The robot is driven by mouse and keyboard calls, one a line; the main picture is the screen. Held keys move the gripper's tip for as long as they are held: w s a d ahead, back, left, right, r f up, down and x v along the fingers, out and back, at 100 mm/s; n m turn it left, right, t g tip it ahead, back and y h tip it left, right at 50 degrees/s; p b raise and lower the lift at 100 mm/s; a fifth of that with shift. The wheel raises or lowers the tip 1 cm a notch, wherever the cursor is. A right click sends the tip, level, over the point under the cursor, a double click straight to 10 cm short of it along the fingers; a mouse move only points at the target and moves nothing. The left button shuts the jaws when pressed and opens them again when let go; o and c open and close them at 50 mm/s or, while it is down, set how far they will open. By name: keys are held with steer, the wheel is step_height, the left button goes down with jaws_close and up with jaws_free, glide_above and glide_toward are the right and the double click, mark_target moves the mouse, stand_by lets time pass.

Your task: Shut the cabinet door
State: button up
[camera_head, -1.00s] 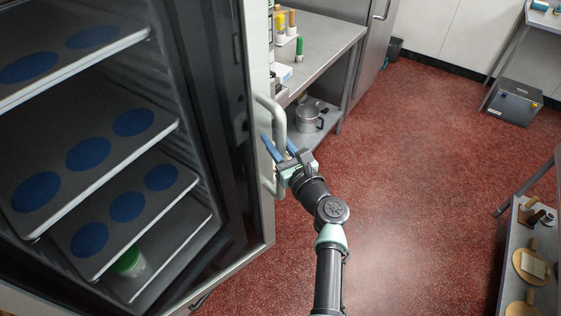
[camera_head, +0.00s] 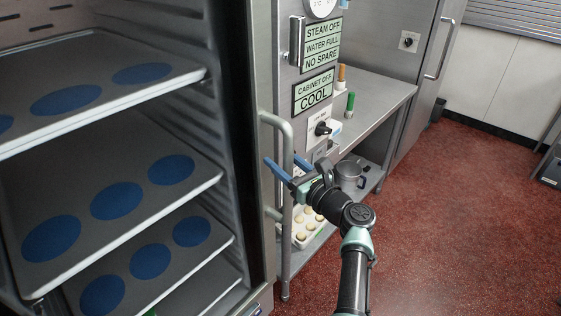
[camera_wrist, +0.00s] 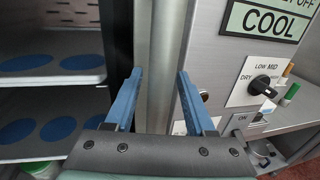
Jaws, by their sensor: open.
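The cabinet (camera_head: 228,100) stands open to view on the left, with its inner shelves showing. A vertical grey bar handle (camera_head: 287,135) sits on the tall metal door edge (camera_head: 262,70) beside them. How far the door stands from its frame is hard to tell. My gripper (camera_head: 283,162) is open at the handle, its two blue fingers pointing toward the door. The handle appears to pass between the fingers; contact is not clear. In the wrist view, an upright metal strip (camera_wrist: 163,60) shows between the spread fingers (camera_wrist: 157,82).
Trays (camera_head: 105,225) with blue discs fill the cabinet. A labelled control panel (camera_head: 318,60) stands right of the handle. Beyond it are a steel counter (camera_head: 375,100), a pot (camera_head: 349,174) on a lower shelf and a tray of pale rounds (camera_head: 306,228). Red floor (camera_head: 450,220) is clear at right.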

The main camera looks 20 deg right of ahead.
steer(key=shift+w, duration=0.15)
steer(key=v, duration=1.3)
steer(key=shift+a, duration=0.1)
steer(key=w+a+r+n+t+h, duration=0.1)
steer(key=a+r+n+t+h, duration=0.1)
steer(key=a+r+n, duration=0.8)
steer(key=w+a+r+n+t+h, duration=0.1)
steer(key=a+r+n, duration=0.5)
steer(key=r+n, duration=0.8)
steer(key=s+a+r+n+t+h, duration=0.1)
steer(key=s+a+r+n+t, duration=0.2)
steer(key=s+r, duration=0.5)
steer(key=s+a+r+n+t+h, duration=0.1)
steer(key=s+a+r+n+t, duration=0.3)
steer(key=s+r, duration=0.4)
step_height(320, 180, up, 5)
steer(key=shift+s+a+n, duration=0.3)
steer(key=shift+a+n, duration=0.4)
steer(key=shift+n, duration=0.2)
